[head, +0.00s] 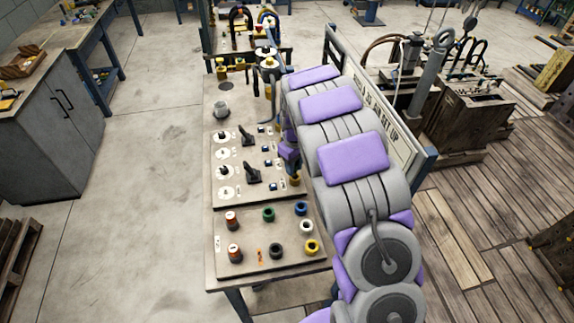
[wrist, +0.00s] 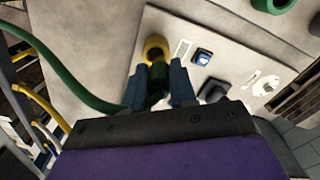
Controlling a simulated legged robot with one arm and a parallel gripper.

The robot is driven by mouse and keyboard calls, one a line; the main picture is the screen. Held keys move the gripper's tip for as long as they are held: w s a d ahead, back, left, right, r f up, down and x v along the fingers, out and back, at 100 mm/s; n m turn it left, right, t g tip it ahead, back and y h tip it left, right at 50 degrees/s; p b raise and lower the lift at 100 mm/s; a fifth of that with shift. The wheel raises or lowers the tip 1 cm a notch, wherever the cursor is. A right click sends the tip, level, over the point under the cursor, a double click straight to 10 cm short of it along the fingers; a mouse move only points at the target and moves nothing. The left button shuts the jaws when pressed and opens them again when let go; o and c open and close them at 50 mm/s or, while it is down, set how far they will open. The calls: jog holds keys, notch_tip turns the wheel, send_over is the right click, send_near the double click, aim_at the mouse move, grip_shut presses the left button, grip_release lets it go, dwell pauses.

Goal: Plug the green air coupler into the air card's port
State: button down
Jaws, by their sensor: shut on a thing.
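The green air coupler (wrist: 158,74) is between the two blue-grey fingers of my gripper (wrist: 158,88) in the wrist view, with a green hose (wrist: 75,90) curving off to the left. My gripper is shut on it. The coupler's far end is at a yellow ring-shaped port (wrist: 156,44) on a pale card (wrist: 222,40). I cannot tell whether it is inside the port or only against it. In the head view my gripper (head: 289,158) is low over the card's right edge, and my arm hides much around it. The yellow port (head: 295,181) shows just below the gripper.
The card carries dials (head: 224,172), black levers (head: 253,175) and small blue switches (head: 273,187). A nearer panel (head: 252,230) holds several coloured rings. A sign board (head: 395,130) stands to the right of my arm.

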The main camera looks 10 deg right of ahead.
jog(key=d, duration=0.2)
jog(key=shift+d, duration=0.35)
jog(key=a, duration=0.5)
jog(key=shift+d, duration=1.65)
jog(key=shift+a, duration=1.55)
jog(key=shift+d+p, duration=0.35)
jog(key=shift+d, duration=1.4)
jog(key=shift+a+f, duration=0.15)
jog(key=shift+a, duration=1.1)
jog(key=shift+s+d+f, duration=0.1)
jog(key=shift+d+f, duration=0.05)
jog(key=shift+d, duration=0.45)
jog(key=shift+d+f, duration=0.15)
jog(key=shift+d, duration=0.4)
jog(key=shift+a+f, duration=0.15)
jog(key=shift+a, duration=0.35)
